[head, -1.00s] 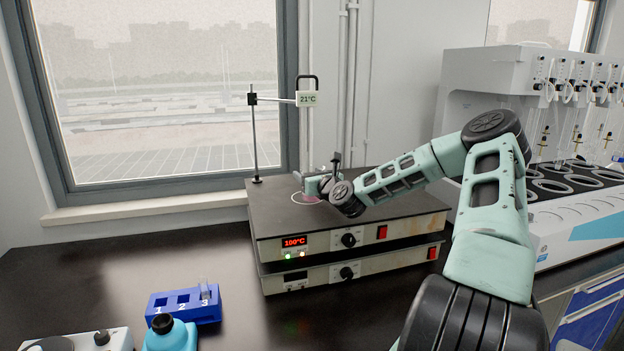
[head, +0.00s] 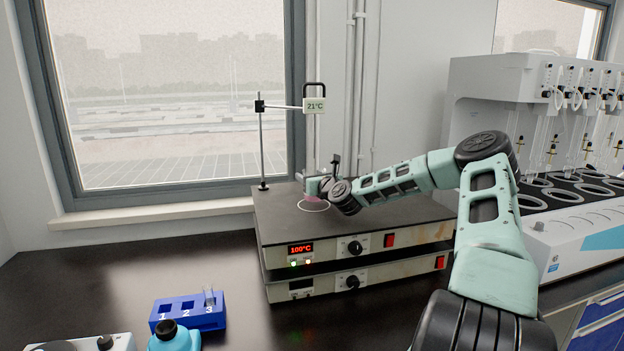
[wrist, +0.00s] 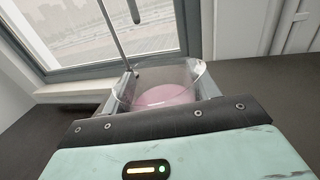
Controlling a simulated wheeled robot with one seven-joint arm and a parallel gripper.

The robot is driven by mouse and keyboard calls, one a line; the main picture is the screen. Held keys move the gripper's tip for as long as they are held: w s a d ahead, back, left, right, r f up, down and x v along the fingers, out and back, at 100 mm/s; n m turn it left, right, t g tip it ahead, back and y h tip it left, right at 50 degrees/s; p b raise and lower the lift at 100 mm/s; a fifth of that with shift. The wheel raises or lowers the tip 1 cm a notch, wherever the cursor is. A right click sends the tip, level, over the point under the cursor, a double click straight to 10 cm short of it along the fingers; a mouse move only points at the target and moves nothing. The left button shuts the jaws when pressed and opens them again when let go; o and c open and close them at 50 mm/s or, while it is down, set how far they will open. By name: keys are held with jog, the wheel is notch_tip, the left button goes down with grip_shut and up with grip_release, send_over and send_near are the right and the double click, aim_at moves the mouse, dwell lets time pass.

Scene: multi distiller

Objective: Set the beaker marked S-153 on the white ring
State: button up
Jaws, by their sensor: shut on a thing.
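A clear beaker (wrist: 165,88) with pink liquid is between the fingers of my gripper (wrist: 160,82) in the wrist view. My gripper is shut on it, and the beaker looks roughly upright. Its marking cannot be read. In the head view, the beaker (head: 313,197) is partly hidden by my gripper (head: 316,187). The white ring (head: 314,212) is drawn on the dark top of the hot plate. The beaker appears at the ring's far edge; I cannot tell whether it touches the plate or hangs above it.
The hot plate (head: 285,233) reads 100°C and sits on another similar unit. A stand with a 21°C display (head: 315,106) rises at its back left. A blue numbered rack (head: 187,311) and a teal bottle (head: 174,337) are at front left. A distiller (head: 560,215) stands right.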

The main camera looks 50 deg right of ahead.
jog(key=shift+f+b, duration=1)
jog(key=shift+f, duration=0.05)
dwell(0.5)
jog(key=o, duration=1.3)
jog(key=shift+s, duration=0.1)
jog(key=b+v, duration=0.2)
jog(key=v, duration=1.5)
jog(key=shift+s+b, duration=0.15)
jog(key=shift+b, duration=0.2)
